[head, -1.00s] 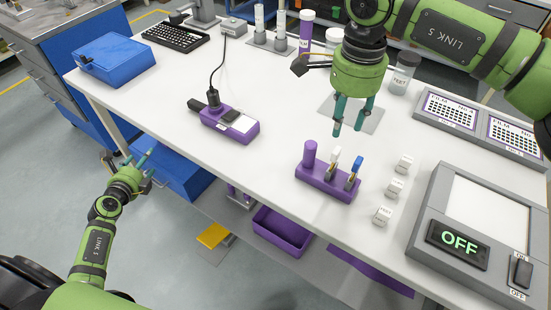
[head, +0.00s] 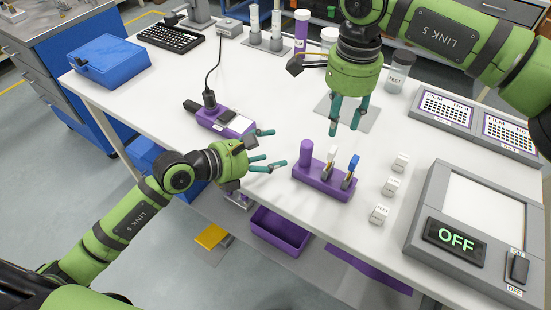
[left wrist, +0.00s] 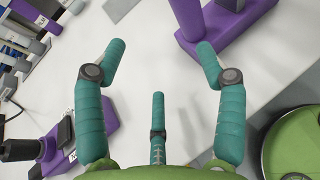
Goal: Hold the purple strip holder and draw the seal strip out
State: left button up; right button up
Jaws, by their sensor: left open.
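The purple strip holder (head: 318,183) is a block on the white table with a thick purple post at its left end. A white-topped strip (head: 328,167) and a blue-topped strip (head: 351,168) stand upright in it; I cannot tell which is the seal strip. My left gripper (head: 274,150) is open and empty, left of the holder and apart from it. In the left wrist view the holder (left wrist: 230,32) is at the upper right, beyond the open fingers (left wrist: 160,58). My right gripper (head: 346,124) is open and empty above and behind the holder.
A purple device (head: 232,124) with a black cable lies behind my left gripper. Several white labelled cubes (head: 390,186) lie right of the holder. A grey panel reading OFF (head: 456,243) stands at the right. A purple bin (head: 280,231) is below the table's front edge.

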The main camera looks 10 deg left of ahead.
aim_at(299, 164)
pick_arm(q)
jog(key=shift+s+d+m+g+h, duration=0.15)
jog(key=shift+s+d+m+g, duration=0.1)
jog(key=shift+s+d, duration=0.25)
jog(key=shift+s+d+m+g+h, duration=0.15)
jog(key=shift+s+d+m, duration=0.15)
jog(key=shift+d, duration=0.4)
jog(key=shift+w+d+f, duration=0.1)
jog(key=shift+d+f, duration=0.1)
jog(key=shift+d, duration=0.1)
jog(key=shift+x, duration=3.15)
jog(key=c, duration=1.3)
jog(key=shift+f, duration=0.1)
